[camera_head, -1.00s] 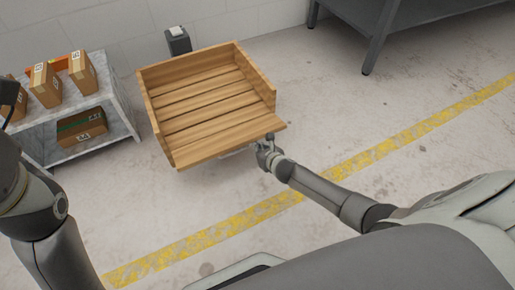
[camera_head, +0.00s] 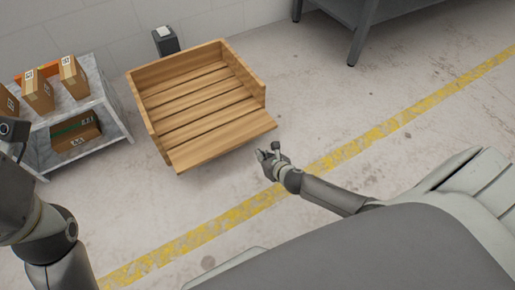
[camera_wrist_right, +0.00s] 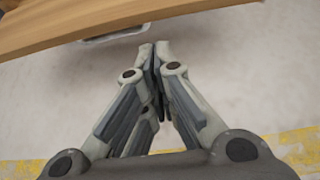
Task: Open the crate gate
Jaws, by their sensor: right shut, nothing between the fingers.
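The gate's edge also crosses the top of the right wrist view (camera_wrist_right: 110,22). My right gripper (camera_head: 266,154) is shut and empty, just in front of the gate's right end and apart from it. Its fingertips meet in the right wrist view (camera_wrist_right: 155,48). My left arm comes in at the left edge; its fingers do not show.
A shelf (camera_head: 108,100) with several cardboard boxes stands left of the crate. A grey bin (camera_head: 166,46) is behind the crate, and a grey table (camera_head: 365,18) is at the upper right. The floor with a yellow line (camera_head: 365,140) is clear to the right.

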